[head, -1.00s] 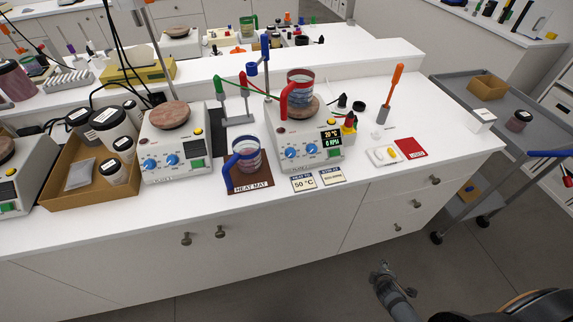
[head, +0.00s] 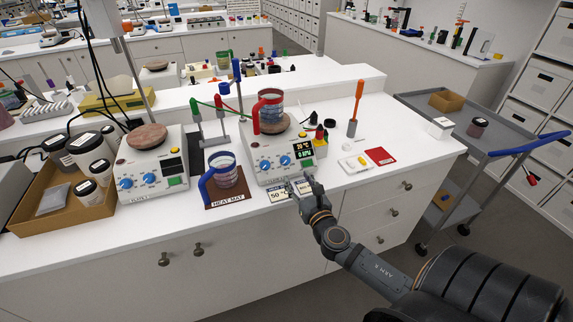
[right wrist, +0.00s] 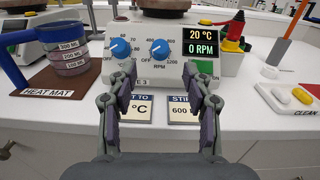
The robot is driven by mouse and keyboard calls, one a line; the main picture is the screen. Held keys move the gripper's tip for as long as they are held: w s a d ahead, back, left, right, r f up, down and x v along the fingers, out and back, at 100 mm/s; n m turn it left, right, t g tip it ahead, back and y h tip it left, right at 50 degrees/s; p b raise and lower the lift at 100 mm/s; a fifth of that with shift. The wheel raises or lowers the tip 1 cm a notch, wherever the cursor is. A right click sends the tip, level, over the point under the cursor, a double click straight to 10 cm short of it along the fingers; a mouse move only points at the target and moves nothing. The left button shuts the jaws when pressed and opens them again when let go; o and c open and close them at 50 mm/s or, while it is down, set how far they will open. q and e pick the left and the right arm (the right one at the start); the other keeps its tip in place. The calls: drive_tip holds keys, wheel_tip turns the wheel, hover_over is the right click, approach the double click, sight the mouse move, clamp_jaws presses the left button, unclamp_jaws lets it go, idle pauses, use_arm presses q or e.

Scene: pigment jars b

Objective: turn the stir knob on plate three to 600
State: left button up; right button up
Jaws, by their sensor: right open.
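Plate three (head: 277,148) is a white hotplate whose display (right wrist: 199,41) reads 20 °C and 0 RPM. The stir knob (right wrist: 160,48), blue with a white pointer line and an RPM scale, is the right one of two; it also shows in the head view (head: 286,160). The heat knob (right wrist: 120,47) is to its left. A glass beaker with a red handle (head: 269,108) stands on top of the plate. My right gripper (right wrist: 162,85) is open and empty in front of the knobs, apart from them, above the cards. My left gripper is not in view.
Two cards, heat to 50 °C (right wrist: 137,109) and stir 600 (right wrist: 183,109), lie in front of the plate. A blue-handled beaker (head: 222,172) stands on the heat mat (head: 228,198) to the left. Red-, yellow- and black-capped bottles (head: 320,142) stand at the right.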

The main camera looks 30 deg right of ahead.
sight(287, 161)
drive_tip(key=p+x, duration=0.1)
drive_tip(key=x, duration=0.7)
drive_tip(key=shift+w, duration=0.3)
clamp_jaws()
